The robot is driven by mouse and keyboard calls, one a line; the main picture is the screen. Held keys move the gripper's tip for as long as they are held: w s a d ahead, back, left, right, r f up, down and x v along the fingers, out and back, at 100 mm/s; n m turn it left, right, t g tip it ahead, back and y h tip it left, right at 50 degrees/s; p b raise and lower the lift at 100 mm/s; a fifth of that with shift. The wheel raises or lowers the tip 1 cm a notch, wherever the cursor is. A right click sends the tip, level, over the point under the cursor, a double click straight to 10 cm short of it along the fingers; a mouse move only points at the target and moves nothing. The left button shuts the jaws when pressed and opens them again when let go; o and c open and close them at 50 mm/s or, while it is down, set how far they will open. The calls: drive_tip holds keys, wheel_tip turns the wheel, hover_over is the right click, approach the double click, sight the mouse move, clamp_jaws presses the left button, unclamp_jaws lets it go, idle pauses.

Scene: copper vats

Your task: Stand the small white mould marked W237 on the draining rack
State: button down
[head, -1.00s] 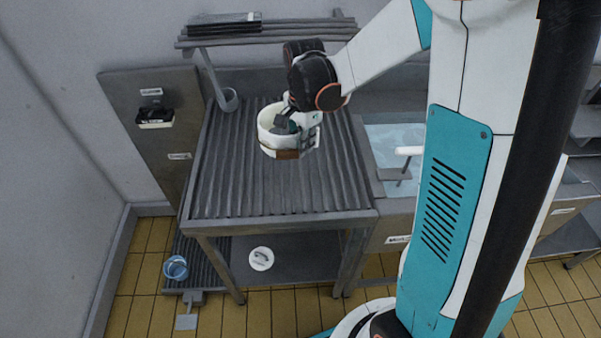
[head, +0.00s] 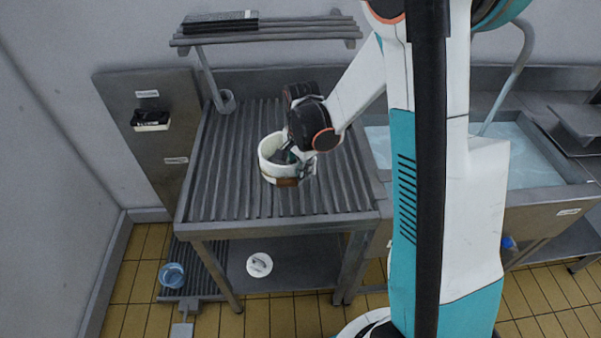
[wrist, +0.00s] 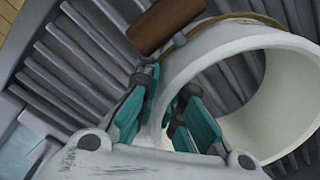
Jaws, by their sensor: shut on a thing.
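The small white mould (head: 268,164) is a round, open ring with a brown piece (head: 287,182) on its near side. It is at the middle of the ridged grey draining rack (head: 225,200), open end up. My gripper (head: 290,157) is shut on the mould's wall at its right side. In the wrist view, the teal fingers (wrist: 160,120) straddle the wall of the mould (wrist: 285,75), and rack ridges show through it. I cannot tell whether its underside touches the rack. No W237 mark is readable.
A sink with water (head: 530,170) lies right of the rack. A slatted shelf (head: 270,37) hangs behind it, and a grey cup (head: 226,102) is at the back left. A white lid-like disc (head: 259,265) is on the lower shelf. A blue container (head: 172,275) stands below left. Ridges around the mould are clear.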

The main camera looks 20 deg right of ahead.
drive_tip(key=shift+f, duration=0.15)
drive_tip(key=c, duration=1.7)
unclamp_jaws()
